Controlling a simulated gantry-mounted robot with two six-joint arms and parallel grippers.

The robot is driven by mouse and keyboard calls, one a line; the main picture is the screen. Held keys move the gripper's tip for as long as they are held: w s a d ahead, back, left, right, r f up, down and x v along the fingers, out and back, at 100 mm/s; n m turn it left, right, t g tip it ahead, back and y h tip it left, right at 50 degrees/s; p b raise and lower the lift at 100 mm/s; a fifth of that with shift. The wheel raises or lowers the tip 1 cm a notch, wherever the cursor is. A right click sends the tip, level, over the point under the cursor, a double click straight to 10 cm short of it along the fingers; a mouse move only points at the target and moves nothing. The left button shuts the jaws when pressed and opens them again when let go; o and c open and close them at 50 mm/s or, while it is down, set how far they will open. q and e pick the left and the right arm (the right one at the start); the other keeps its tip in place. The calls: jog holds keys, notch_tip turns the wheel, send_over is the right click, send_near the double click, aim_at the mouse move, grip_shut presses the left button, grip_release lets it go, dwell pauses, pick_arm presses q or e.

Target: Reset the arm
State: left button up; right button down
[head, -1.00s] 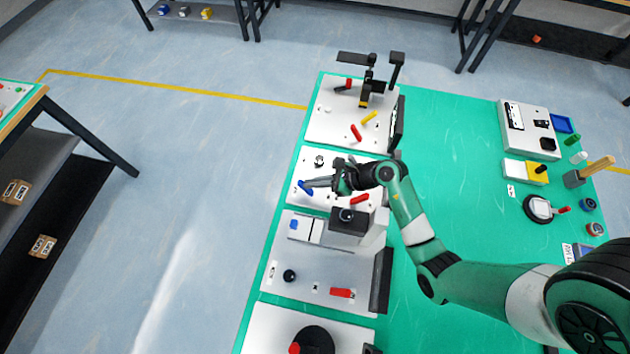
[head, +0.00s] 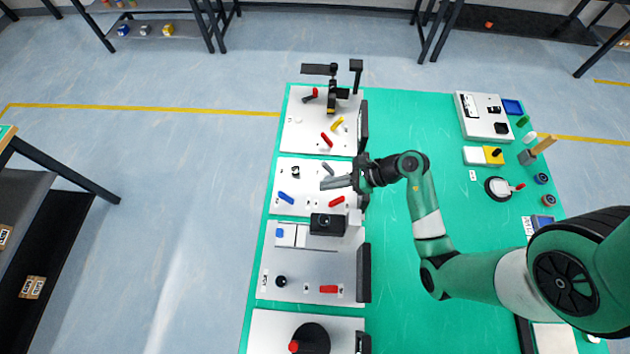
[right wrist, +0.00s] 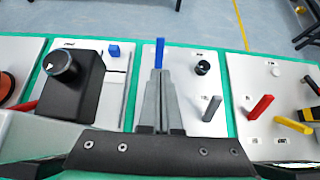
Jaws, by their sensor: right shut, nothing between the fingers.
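My right gripper (head: 328,184) is over the second white panel (head: 312,209) in the head view, its arm reaching in from the right. Its fingers are shut and empty. In the right wrist view the two grey fingers (right wrist: 160,105) lie together, pointing away. A blue lever (head: 286,198) is on the same panel, to the left of the fingertips and apart from them in the head view. It also shows just beyond the fingertips in the right wrist view (right wrist: 159,52). A red lever (head: 336,202) is just below the gripper. My left gripper does not show.
A black box with a knob (head: 327,224) stands close below the gripper. The far panel (head: 290,135) carries red and yellow levers and a black stand. Tools and small boxes line the right edge. The green mat (head: 400,120) between is mostly clear.

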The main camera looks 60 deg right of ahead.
jog(key=shift+s+d+r, duration=0.1)
jog(key=shift+s+r, duration=0.15)
jog(key=shift+r, duration=0.05)
